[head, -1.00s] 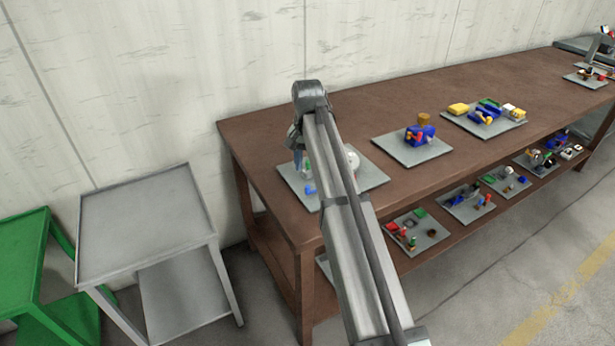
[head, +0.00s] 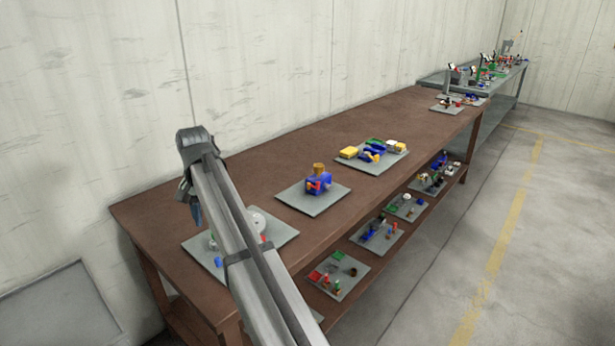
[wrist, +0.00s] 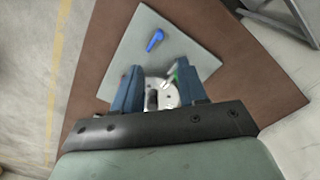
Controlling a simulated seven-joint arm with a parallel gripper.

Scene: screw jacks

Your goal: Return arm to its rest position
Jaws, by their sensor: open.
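My arm (head: 240,235) reaches up and away over the near left end of the brown workbench in the head view. My gripper points down above a grey plate (head: 283,228); its blue fingers show only partly there. In the wrist view my gripper (wrist: 164,92) has its two blue fingers spread apart with nothing held between them. Beyond the fingers, a round pale part (wrist: 160,98) lies on the grey plate (wrist: 190,38), with a small green piece beside it. A blue part (wrist: 154,40) lies on the plate, apart from the fingers.
The brown workbench (head: 150,215) holds more plates, one with a blue and red assembly (head: 319,183) and one with yellow and blue parts (head: 370,152). Its lower shelf holds several plates. A grey stand (head: 60,310) is at lower left. Open floor (head: 440,260) lies at right.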

